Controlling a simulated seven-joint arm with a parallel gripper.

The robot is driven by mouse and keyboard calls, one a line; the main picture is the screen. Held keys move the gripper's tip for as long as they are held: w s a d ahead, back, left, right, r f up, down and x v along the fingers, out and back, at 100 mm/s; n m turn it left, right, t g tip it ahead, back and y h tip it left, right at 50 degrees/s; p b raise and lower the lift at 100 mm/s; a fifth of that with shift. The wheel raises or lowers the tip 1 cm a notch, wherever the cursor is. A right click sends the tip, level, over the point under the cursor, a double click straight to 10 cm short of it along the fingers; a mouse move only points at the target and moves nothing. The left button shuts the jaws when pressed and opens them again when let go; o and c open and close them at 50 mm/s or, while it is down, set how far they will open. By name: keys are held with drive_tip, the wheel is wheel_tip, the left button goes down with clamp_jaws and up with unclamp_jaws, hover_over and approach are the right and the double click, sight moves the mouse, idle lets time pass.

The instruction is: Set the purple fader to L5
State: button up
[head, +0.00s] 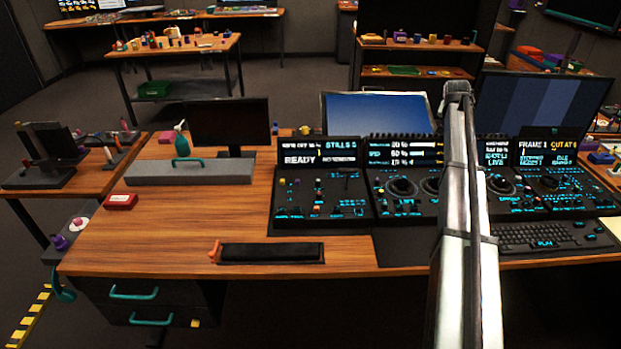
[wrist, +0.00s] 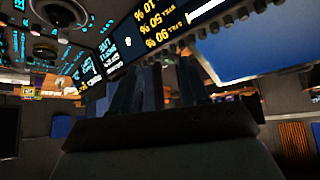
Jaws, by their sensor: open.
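The control panel (head: 320,218) stands on the wooden desk, with dark sections, lit cyan markings, small coloured caps and trackballs. I cannot pick out the purple fader or the L5 mark in either view; the caps are too small, and my arm covers part of the panel. My gripper (wrist: 157,82) shows in the wrist view as two dark, blurred fingers, apart, with nothing seen between them. Beyond them is the panel's percent display (wrist: 170,28), seen upside down. A trackball (wrist: 60,14) is at that view's upper left. In the head view my gripper is not distinguishable.
A blue monitor (head: 375,113) and a grey-striped monitor (head: 541,108) stand behind the panel. A keyboard (head: 545,236) lies at the front right. A black tray (head: 270,253) with an orange handle lies at the front edge.

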drive_tip(key=w+a+f+n+g+y, duration=0.1)
drive_tip(key=a+f+n+y, duration=0.1)
drive_tip(key=a, duration=1.1)
drive_tip(key=w+a+f+n+g+y, duration=0.1)
drive_tip(key=w+a+f, duration=0.1)
drive_tip(key=a, duration=1.2)
drive_tip(key=n+g+y, duration=0.1)
drive_tip(key=n+g, duration=0.3)
hover_over(297, 180)
wheel_tip(297, 180, down, 3)
wheel_tip(297, 180, down, 12)
drive_tip(key=shift+s+d+f, duration=0.1)
drive_tip(key=shift+f, duration=0.05)
clamp_jaws()
